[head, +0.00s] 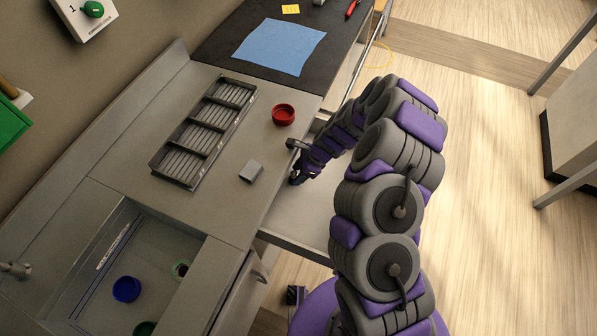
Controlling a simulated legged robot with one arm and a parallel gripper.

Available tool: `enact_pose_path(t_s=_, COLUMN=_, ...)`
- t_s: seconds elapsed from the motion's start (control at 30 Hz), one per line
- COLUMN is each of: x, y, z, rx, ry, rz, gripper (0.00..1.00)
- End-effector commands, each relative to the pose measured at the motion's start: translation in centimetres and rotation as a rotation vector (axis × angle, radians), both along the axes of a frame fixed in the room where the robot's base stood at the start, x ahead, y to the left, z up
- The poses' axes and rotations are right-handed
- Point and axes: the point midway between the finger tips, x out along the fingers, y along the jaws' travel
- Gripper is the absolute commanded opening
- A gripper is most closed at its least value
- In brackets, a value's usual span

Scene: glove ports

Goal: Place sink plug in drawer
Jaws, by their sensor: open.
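My gripper (294,161) is open at the counter's front edge, above the left part of a pulled-out drawer (301,213). Nothing shows between its fingers. The drawer's pale bottom looks bare where it shows; my arm hides its right part. I cannot tell for sure which thing is the sink plug. A red round piece (283,115) lies on the counter, up and left of my gripper and apart from it. A blue round piece (127,289), a green ring-like piece (180,270) and a dark green piece (144,329), cut by the frame, lie in the sink (203,287).
A small grey block (251,171) and a dark slotted tray (166,174) stand on the counter (143,207). A blue cloth (279,47) lies on the dark bench top behind. A long handle rail (358,70) runs along the bench front.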

Motion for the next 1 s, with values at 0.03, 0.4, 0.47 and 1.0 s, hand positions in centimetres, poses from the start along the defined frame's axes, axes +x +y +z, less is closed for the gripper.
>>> enact_pose_path(t_s=0.03, x=0.1, y=-0.2, z=0.5, rx=0.001, ry=0.0, rz=-0.001, gripper=0.51)
enact_pose_path(t_s=0.4, x=0.3, y=-3.5, z=6.8, rx=0.0, ry=-0.004, rz=-0.003, gripper=0.51)
enact_pose_path(t_s=0.47, x=0.3, y=-3.9, z=7.8, rx=0.0, ry=-0.005, rz=-0.004, gripper=0.51)
enact_pose_path(t_s=1.0, x=0.2, y=-5.4, z=10.8, rx=0.001, ry=-0.003, rz=0.006, gripper=0.51)
